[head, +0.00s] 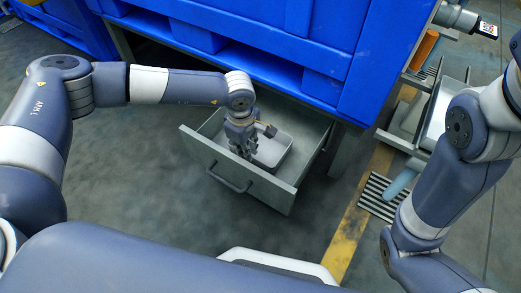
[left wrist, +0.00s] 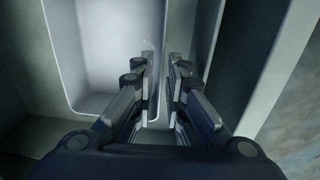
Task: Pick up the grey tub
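The grey tub (head: 277,151) lies inside an open grey drawer (head: 238,172) below the blue crate. In the left wrist view the pale tub (left wrist: 97,60) fills the upper middle, its rounded near corner partly hidden by my fingers. My left gripper (head: 243,152) points down into the drawer at the tub's left part. In the left wrist view the two fingers of my left gripper (left wrist: 160,62) are apart, with a narrow gap, near the tub's right wall. I cannot tell whether they touch it.
A large blue crate (head: 345,62) stands above and behind the drawer. At the right are an orange cylinder (head: 424,50) and a light blue rounded object (head: 400,183) by a striped grate (head: 377,197). Floor is clear left of the drawer.

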